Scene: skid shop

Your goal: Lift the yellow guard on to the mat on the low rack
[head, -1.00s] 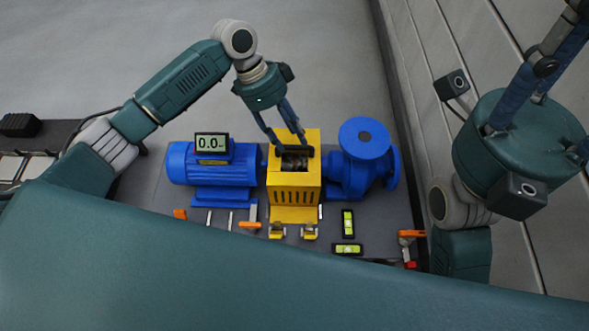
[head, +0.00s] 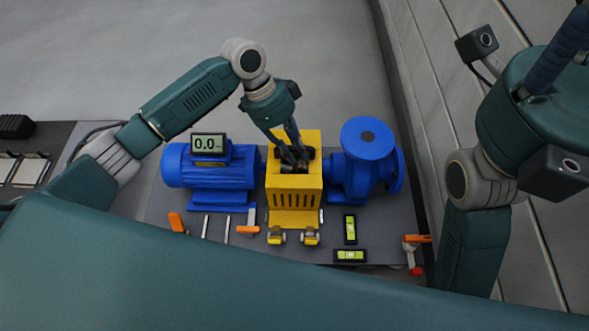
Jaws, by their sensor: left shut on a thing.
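The yellow guard (head: 295,203) stands between the blue motor (head: 212,166) and the blue pump (head: 366,160) on a grey base. It is upright, with dark slots in its front and a dark opening on top. My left gripper (head: 293,163) is over the top of the guard, its fingers closed together on the dark handle there. The fingers hide part of the handle. My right gripper (head: 561,62) shows only in part at the upper right, far from the guard, with its fingertips out of frame. I cannot make out the low rack or its mat.
A display reading 0.0 (head: 209,144) sits on the motor. Several orange-handled tools, two green levels (head: 350,228) and small yellow-and-grey parts (head: 276,237) lie along the front. A wall (head: 480,120) runs along the right. Open floor (head: 190,50) lies behind.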

